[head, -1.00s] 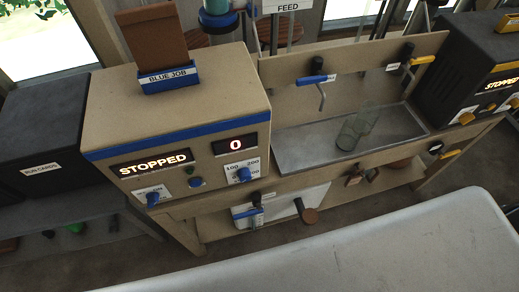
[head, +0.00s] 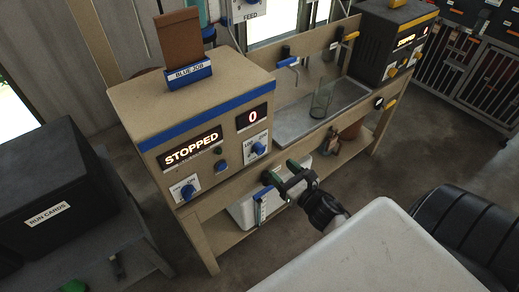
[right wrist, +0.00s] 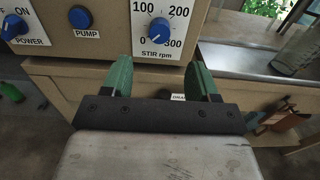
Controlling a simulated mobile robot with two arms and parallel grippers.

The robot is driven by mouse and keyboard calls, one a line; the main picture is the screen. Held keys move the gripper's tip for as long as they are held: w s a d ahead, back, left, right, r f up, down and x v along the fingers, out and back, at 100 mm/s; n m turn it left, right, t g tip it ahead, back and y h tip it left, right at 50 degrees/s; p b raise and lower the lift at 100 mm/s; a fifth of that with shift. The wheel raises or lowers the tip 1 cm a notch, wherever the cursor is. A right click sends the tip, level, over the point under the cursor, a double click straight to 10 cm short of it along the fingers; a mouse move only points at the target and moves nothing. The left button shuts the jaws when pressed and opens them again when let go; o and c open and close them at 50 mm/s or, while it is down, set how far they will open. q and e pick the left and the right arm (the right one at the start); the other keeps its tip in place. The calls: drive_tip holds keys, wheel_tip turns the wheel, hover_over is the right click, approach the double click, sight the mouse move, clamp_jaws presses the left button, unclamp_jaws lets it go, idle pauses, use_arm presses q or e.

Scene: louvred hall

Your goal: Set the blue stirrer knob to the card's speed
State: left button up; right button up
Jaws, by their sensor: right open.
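The blue stirrer knob (head: 258,148) is on the front of the tan box (head: 200,95), under a red display (head: 253,116) reading 0. The right wrist view shows this knob (right wrist: 160,29) on a plate marked 0, 100, 200, 300 and STIR rpm; its pointer seems near 0. My right gripper (head: 281,173) is open and empty, below and in front of the knob, apart from it. Its green fingers (right wrist: 160,72) show in the right wrist view. My left gripper is out of view.
A STOPPED display (head: 192,147), pump button (head: 221,166) and power knob (head: 187,191) share the front. A glass beaker (head: 321,101) stands in the tray at right. The RUN CARDS box (head: 45,190) is at left. A black box (head: 393,40) is at the far right.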

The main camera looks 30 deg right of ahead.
sight(261, 151)
drive_tip(key=w, duration=0.9)
drive_tip(key=shift+a+f, duration=0.1)
drive_tip(key=shift+a, duration=0.3)
drive_tip(key=shift+w+b, duration=0.25)
drive_tip(key=shift+b, duration=0.1)
clamp_jaws()
